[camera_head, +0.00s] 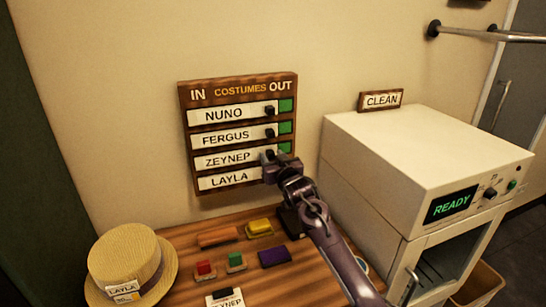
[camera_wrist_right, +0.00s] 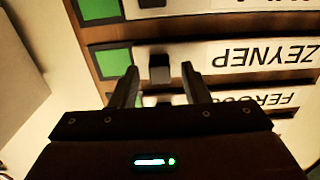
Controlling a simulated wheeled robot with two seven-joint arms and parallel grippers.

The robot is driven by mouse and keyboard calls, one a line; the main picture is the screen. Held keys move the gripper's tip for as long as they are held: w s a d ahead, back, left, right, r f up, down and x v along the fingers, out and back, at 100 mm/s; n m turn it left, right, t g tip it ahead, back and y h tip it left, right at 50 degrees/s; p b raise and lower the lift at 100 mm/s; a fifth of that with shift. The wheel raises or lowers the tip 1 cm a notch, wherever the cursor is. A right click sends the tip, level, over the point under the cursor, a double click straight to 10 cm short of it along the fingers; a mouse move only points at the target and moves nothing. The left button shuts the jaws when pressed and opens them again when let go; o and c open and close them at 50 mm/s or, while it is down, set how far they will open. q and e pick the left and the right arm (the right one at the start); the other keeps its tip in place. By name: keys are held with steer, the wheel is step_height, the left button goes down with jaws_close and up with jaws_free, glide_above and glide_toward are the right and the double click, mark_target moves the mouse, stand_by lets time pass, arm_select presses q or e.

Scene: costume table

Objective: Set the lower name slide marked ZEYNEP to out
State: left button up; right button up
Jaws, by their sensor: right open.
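The wooden COSTUMES board (camera_head: 188,140) hangs on the wall, marked IN at left and OUT at right. Its ZEYNEP slide (camera_head: 228,159) is third down, between FERGUS and LAYLA. In the upside-down wrist view, the ZEYNEP slide (camera_wrist_right: 270,52) has a dark knob (camera_wrist_right: 158,67) with a green patch (camera_wrist_right: 112,62) beside it on the OUT side. My right gripper (camera_head: 269,156) is open at the board; its fingertips (camera_wrist_right: 161,74) stand either side of that knob. Contact cannot be told. The board shows only one ZEYNEP slide.
LAYLA (camera_head: 228,179) lies just below and FERGUS (camera_head: 225,138) just above. A white cabinet reading READY (camera_head: 395,140) stands close at right. A straw hat (camera_head: 125,258), coloured blocks and another ZEYNEP label (camera_head: 226,302), cut by the frame, are on the table.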

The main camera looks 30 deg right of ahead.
jaws_close()
stand_by(0.3)
steer(key=d, duration=0.3)
steer(key=s+d, duration=0.1)
steer(key=d, duration=0.1)
steer(key=shift+s+d+f, duration=0.1)
steer(key=shift+s+d, duration=0.1)
steer(key=shift+d, duration=0.2)
steer(key=shift+a, duration=0.1)
steer(key=shift+c, duration=1.5)
jaws_free()
steer(key=o, duration=0.3)
steer(key=shift+d, duration=0.2)
